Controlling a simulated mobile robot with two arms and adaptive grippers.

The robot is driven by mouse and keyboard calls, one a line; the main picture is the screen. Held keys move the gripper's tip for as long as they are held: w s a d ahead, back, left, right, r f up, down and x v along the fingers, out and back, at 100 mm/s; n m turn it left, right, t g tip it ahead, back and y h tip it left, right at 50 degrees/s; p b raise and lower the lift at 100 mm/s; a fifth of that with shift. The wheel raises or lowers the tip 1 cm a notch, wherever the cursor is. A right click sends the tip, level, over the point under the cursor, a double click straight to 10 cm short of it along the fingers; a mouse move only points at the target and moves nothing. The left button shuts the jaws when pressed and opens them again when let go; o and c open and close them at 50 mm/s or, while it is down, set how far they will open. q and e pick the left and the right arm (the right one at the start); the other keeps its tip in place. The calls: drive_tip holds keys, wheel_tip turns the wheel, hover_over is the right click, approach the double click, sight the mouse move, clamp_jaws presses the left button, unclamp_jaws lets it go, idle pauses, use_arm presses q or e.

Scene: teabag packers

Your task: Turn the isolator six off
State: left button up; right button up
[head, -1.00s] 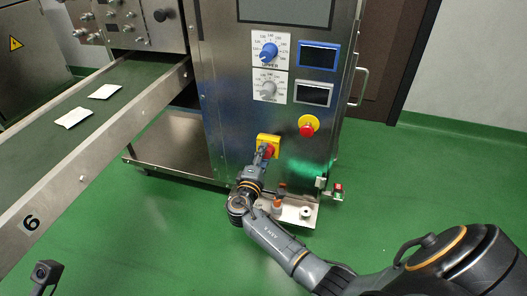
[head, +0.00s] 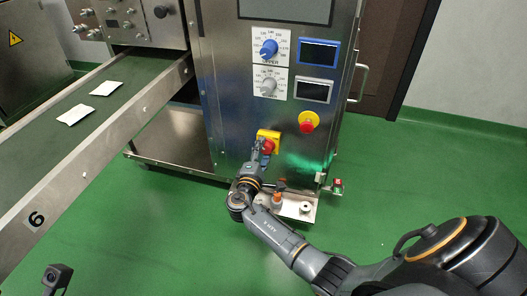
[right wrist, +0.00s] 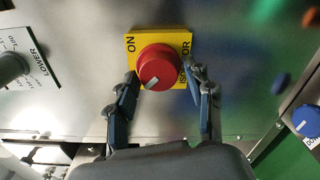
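The isolator is a yellow plate (head: 275,135) with a red round knob (head: 268,146), low on the front of the steel machine beside the conveyor marked 6 (head: 36,219). In the right wrist view the plate (right wrist: 183,40) reads ON at its upper left, and the red knob (right wrist: 158,62) has a pale mark at its lower left edge. My right gripper (head: 261,156) is at the knob. Its fingers (right wrist: 161,76) are apart, one on each side of the knob, with small gaps seeming to remain; contact is unclear.
A red emergency button (head: 309,122) on a yellow base sits right of the isolator. Above are a blue dial (head: 268,49), a grey dial (head: 268,87) and two small screens. A low ledge (head: 298,207) with small fittings lies below. Green floor (head: 420,170) is clear at right.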

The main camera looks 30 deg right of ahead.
drive_tip(key=shift+s, duration=0.1)
drive_tip(key=v, duration=1.2)
idle(0.4)
